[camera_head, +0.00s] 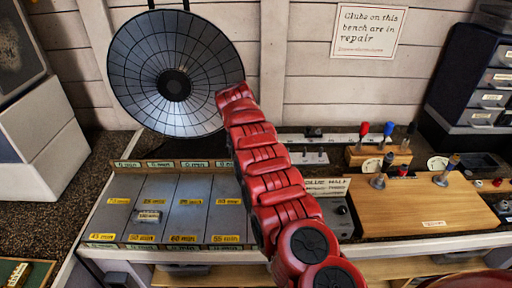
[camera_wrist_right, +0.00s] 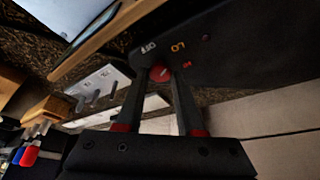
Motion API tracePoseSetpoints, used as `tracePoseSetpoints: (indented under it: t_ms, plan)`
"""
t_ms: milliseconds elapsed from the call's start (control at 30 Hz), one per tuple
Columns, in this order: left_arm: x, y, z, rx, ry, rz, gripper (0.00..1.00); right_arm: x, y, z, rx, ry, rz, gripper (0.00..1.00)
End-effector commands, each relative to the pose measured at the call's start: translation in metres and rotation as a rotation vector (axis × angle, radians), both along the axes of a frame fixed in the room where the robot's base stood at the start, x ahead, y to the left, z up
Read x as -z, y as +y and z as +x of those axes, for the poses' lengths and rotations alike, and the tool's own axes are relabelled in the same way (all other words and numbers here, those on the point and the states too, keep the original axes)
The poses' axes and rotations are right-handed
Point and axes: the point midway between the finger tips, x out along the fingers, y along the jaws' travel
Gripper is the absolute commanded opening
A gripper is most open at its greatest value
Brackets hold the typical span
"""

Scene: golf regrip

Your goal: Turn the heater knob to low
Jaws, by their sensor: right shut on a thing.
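The heater shows in the head view as a large round dish with a wire grille (camera_head: 145,70), against the back wall. Its red knob (camera_wrist_right: 160,73) shows in the right wrist view on a dark panel. Labels OFF (camera_wrist_right: 149,47), LO (camera_wrist_right: 178,47) and a red mark (camera_wrist_right: 187,65), probably HI, sit around it. My right gripper (camera_wrist_right: 160,76) has its fingertips on either side of the knob and is shut on it. Which label the knob points to is hard to tell. In the head view my red right arm hides the knob and gripper. My left gripper is not in view.
A grey tray with yellow labels (camera_head: 185,222) lies at the front left of the bench. A wooden board (camera_head: 435,208) and a stand with several coloured-handled tools are on the right. A dark drawer cabinet (camera_head: 480,80) stands at the back right.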

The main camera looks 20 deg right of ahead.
Motion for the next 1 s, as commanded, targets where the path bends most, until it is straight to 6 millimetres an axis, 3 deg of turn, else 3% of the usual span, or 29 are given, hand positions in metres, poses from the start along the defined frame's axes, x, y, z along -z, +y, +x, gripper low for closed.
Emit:
tracePoseSetpoints:
  t_ms: [167, 200, 367, 1000]
  plan:
    - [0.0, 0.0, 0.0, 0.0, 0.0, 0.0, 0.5, -0.001, 0.0, 0.001, -0.001, -0.002, 0.0, 0.0]
    - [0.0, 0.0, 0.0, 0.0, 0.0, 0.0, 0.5, -0.001, 0.0, 0.001, -0.001, -0.002, 0.0, 0.39]
    - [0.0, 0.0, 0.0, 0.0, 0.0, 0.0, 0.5, 0.0, 0.0, 0.0, -0.001, -0.001, 0.0, 0.66]
    - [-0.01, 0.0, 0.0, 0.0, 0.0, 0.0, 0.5, -0.002, 0.001, -0.001, -0.083, -0.001, -0.002, 0.66]
